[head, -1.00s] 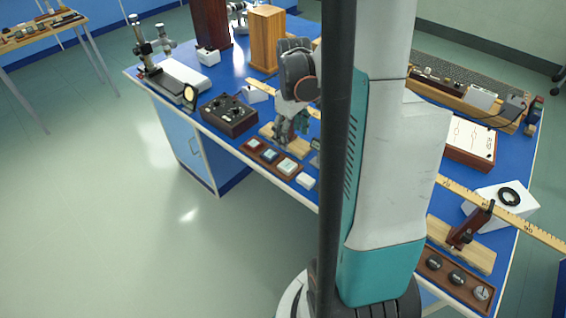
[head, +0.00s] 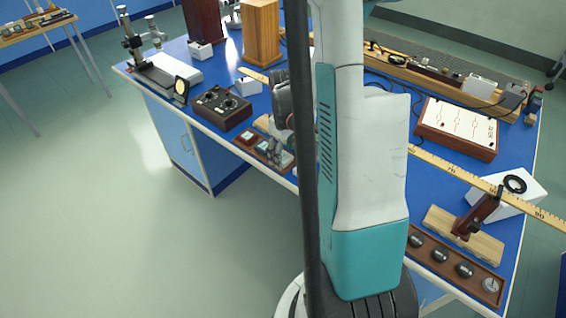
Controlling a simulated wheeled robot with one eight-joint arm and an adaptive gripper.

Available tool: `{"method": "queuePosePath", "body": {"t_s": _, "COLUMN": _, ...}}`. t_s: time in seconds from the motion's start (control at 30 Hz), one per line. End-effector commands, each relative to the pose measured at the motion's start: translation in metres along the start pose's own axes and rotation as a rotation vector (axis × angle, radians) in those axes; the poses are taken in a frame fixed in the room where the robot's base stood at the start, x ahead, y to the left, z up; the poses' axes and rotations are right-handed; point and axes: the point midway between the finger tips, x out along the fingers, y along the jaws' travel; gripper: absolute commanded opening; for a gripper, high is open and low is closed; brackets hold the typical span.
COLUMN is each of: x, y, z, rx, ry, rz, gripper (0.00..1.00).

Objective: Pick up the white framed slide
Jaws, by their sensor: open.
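A narrow brown tray (head: 256,155) with small framed slides lies along the front edge of the blue bench. The gripper and my arm hide the tray's right end, so I cannot tell which slide is the white framed one.
A dark control box (head: 222,108) stands left of the tray. A round lens on a stand (head: 181,90) is farther left. A wooden block (head: 261,32) stands behind. On the right are a white-topped panel (head: 459,127), a yellow ruler (head: 470,180) and a brown tray of dark knobs (head: 457,275).

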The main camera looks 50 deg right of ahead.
Motion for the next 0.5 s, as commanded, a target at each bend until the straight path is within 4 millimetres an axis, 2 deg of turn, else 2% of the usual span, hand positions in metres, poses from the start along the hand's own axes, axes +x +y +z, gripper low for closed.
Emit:
{"method": "queuePosePath", "body": {"t_s": 0.07, "x": 0.0088, "y": 0.0002, "z": -0.0001, "rx": 0.0, "ry": 0.001, "rz": 0.0, "gripper": 0.65}}
{"method": "queuePosePath", "body": {"t_s": 0.27, "x": 0.008, "y": -0.0001, "z": 0.0002, "rx": 0.0, "ry": 0.001, "rz": 0.0, "gripper": 0.65}}
{"method": "queuePosePath", "body": {"t_s": 0.3, "x": 0.0079, "y": -0.0001, "z": 0.0002, "rx": 0.0, "ry": 0.001, "rz": 0.0, "gripper": 0.6}}
{"method": "queuePosePath", "body": {"t_s": 0.5, "x": 0.0079, "y": -0.0001, "z": 0.0001, "rx": 0.0, "ry": 0.001, "rz": 0.0, "gripper": 0.18}}
